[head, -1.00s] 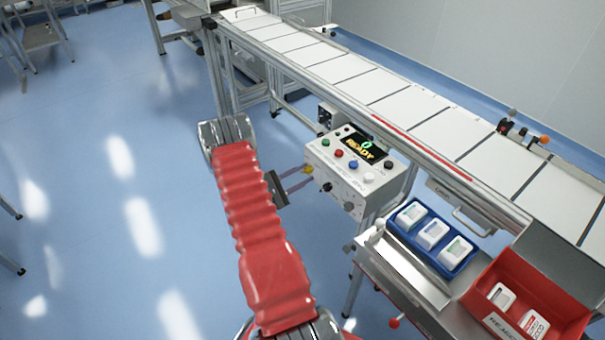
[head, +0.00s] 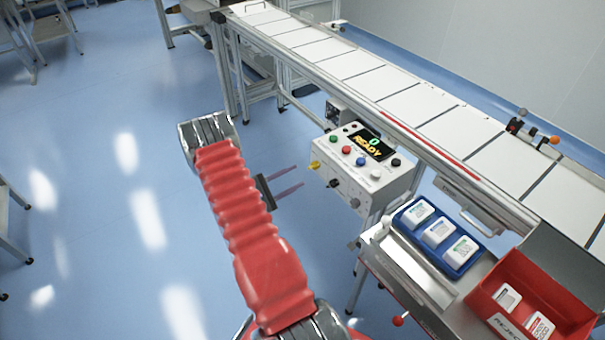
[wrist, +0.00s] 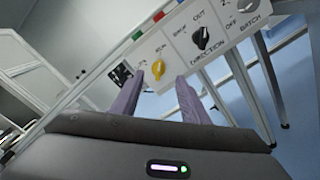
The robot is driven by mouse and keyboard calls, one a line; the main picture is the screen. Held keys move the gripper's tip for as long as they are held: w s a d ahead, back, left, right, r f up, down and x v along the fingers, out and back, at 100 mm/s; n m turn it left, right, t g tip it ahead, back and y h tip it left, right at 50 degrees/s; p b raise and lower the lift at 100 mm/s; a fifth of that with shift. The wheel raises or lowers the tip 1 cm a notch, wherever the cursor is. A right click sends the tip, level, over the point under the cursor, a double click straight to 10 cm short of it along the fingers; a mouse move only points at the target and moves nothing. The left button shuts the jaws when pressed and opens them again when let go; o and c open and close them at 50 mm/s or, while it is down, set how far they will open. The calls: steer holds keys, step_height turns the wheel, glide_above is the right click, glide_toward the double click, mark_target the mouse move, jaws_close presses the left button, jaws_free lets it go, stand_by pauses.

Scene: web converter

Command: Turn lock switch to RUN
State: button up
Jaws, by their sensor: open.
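The control box (head: 383,178) stands beside the conveyor, with a display reading READY and 0. On its front face is a yellow switch knob (head: 315,165). The yellow knob also shows in the wrist view (wrist: 158,69), between and beyond my fingertips, with small lettering above it that is too blurred to read fully. My gripper (head: 299,175) is open and empty, its two purple fingers pointing at the box's front face, left of and apart from the box in the head view. In the wrist view my gripper (wrist: 169,82) has one finger on each side of the knob's line.
A black DIRECTION knob (wrist: 201,37) and a BATCH dial (wrist: 246,6) sit right of the yellow knob. Coloured buttons (head: 347,149) are on the box top. A blue tray (head: 407,232) and a red REJECT bin (head: 484,287) stand right.

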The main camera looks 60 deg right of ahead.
steer(key=v, duration=0.6)
steer(key=shift+a, duration=0.4)
steer(key=shift+w+f, duration=0.1)
steer(key=s+a+f+g+y, duration=0.2)
steer(key=s+a+f+y, duration=0.15)
steer(key=s, duration=0.25)
steer(key=s+a+r+m+y, duration=0.2)
steer(key=a+r+y, duration=0.15)
steer(key=a, duration=0.25)
steer(key=w+a+r+m+t+y, duration=0.15)
steer(key=a+r+t+y, duration=0.25)
steer(key=a+r, duration=0.65)
steer(key=w+a+r+m+t+y, duration=0.1)
steer(key=w+a+r+t+y, duration=0.2)
steer(key=a+r+t, duration=0.75)
steer(key=s+a+r+n+t+y, duration=0.1)
steer(key=s+a+r+y, duration=0.1)
steer(key=a+r, duration=1)
steer(key=shift+s+a+r, duration=0.25)
steer(key=shift+a+r, duration=0.1)
steer(key=shift+a, duration=0.8)
